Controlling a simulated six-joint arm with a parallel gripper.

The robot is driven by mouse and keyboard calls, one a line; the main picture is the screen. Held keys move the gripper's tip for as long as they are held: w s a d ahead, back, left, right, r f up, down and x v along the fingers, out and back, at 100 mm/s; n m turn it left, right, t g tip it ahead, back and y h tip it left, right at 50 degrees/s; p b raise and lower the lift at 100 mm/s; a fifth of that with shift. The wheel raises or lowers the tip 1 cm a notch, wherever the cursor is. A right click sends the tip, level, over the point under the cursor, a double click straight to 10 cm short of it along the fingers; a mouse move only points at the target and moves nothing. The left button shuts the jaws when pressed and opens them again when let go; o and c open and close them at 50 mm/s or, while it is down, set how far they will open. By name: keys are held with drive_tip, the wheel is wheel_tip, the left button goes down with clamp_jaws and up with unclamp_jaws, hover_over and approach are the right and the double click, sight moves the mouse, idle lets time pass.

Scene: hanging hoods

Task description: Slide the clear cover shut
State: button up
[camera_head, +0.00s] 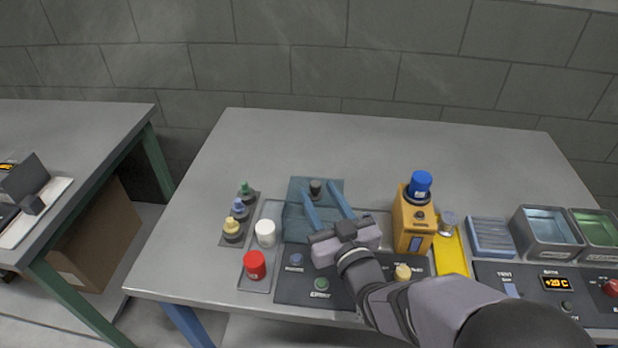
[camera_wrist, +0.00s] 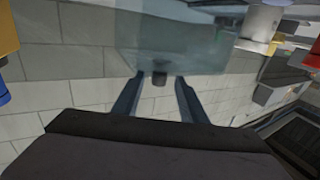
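The clear cover (camera_head: 296,222) is a bluish see-through panel near the middle of the table in the head view. A dark knob (camera_head: 315,187) stands near its far edge. My gripper (camera_head: 318,187) reaches over the cover from the front right, its two blue fingers apart. In the wrist view the cover (camera_wrist: 170,35) fills the upper middle, and the knob (camera_wrist: 158,78) shows between the fingertips (camera_wrist: 159,75) with a gap on each side. My gripper looks open and holds nothing. The hand hides part of the panel below the cover.
Small coloured bottles (camera_head: 239,209) stand farther left. An orange block with a blue cap (camera_head: 413,222) is close right. The table's far part is clear.

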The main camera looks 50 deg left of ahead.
drive_tip(key=shift+p+x, duration=0.75)
drive_tip(key=shift+x, duration=2.95)
drive_tip(key=shift+c, duration=0.6)
